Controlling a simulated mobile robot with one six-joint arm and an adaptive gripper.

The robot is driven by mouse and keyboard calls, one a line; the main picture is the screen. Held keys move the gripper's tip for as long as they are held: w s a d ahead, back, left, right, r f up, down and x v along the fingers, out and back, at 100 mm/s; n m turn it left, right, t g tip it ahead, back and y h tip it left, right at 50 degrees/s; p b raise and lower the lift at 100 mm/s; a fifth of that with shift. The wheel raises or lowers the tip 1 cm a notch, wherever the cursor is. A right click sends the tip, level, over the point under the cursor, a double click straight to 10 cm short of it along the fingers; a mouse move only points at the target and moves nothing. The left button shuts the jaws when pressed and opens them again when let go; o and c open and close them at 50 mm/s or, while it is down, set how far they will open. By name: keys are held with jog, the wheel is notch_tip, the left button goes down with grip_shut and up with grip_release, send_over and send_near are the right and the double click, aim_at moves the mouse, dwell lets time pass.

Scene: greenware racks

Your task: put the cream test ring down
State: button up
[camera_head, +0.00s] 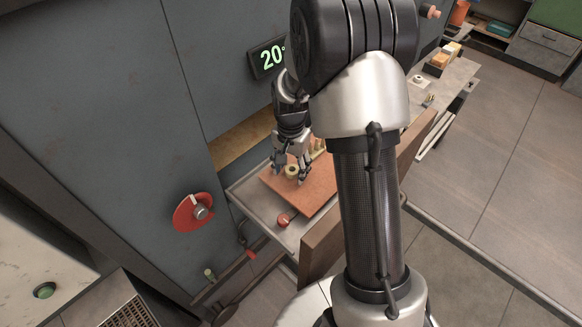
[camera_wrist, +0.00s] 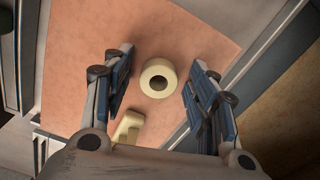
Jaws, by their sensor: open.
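The cream test ring (camera_head: 291,171) sits on a flat terracotta-coloured board (camera_head: 309,201) on a grey shelf. In the wrist view the ring (camera_wrist: 159,68) lies flat with its hole facing the camera. My gripper (camera_wrist: 157,84) is open, with one finger on each side of the ring and a visible gap to both. In the head view my gripper (camera_head: 289,177) points down at the ring. The board also fills much of the wrist view (camera_wrist: 85,50). Part of the board is hidden behind my arm in the head view.
A cream angular piece (camera_wrist: 127,128) stands on the board near the ring. A small red-orange round object (camera_head: 284,219) is at the shelf's near edge. A grey wall with a display (camera_head: 269,58) rises behind. A bench (camera_head: 457,77) with small items stands at upper right.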

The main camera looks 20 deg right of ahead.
aim_at(291, 171)
jog(key=shift+r, duration=0.1)
notch_tip(291, 171, up, 12)
jog(key=p, duration=0.3)
jog(key=s+a+r+n+t, duration=0.2)
jog(key=s+a+r+n, duration=0.25)
jog(key=s+r, duration=0.55)
jog(key=s+a+r+n+t, duration=0.1)
jog(key=s+r+n, duration=0.1)
jog(key=s, duration=0.5)
jog(key=s+a+r+n+t, duration=0.1)
jog(key=s+a+n, duration=0.1)
jog(key=s+n, duration=0.2)
jog(key=s, duration=0.3)
jog(key=shift+a+r+t, duration=0.3)
jog(key=shift+r, duration=0.1)
